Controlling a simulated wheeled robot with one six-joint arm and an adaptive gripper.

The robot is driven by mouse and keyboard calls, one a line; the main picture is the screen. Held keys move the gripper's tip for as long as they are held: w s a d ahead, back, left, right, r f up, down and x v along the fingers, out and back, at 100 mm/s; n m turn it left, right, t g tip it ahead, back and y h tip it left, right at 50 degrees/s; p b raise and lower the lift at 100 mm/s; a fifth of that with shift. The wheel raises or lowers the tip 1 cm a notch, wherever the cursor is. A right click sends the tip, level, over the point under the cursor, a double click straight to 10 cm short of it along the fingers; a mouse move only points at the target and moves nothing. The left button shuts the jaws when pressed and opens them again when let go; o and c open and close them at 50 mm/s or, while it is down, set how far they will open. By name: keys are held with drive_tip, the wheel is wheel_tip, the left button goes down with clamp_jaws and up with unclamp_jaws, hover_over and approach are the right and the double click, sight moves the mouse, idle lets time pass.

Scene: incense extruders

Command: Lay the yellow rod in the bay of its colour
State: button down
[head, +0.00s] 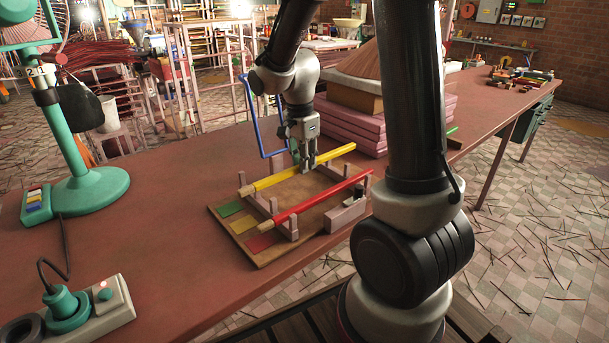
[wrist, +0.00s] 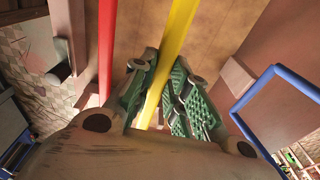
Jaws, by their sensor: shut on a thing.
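My gripper (head: 308,167) is shut on the yellow rod (head: 275,180), above the far side of the wooden board (head: 222,230). In the wrist view the yellow rod (wrist: 178,35) runs between my green fingers (wrist: 157,95). The board has green (head: 230,208), yellow (head: 243,224) and red (head: 262,243) patches at its left end and pinkish posts (head: 273,206) forming bays. The yellow rod appears over the far bay, on the green-patch side; its exact height and contact with the posts are unclear. A red rod (head: 318,199) lies along the near side, roughly parallel.
A blue bent frame (head: 250,118) stands behind the board. Pink slabs (head: 350,125) are stacked behind and right. A small pinkish block (head: 345,215) is at the board's near right. The table between lamp and board is clear.

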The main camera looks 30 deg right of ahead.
drive_tip(key=shift+f, duration=2.3)
drive_tip(key=shift+f, duration=0.45)
drive_tip(key=c, duration=1.4)
unclamp_jaws()
drive_tip(key=shift+r, duration=0.1)
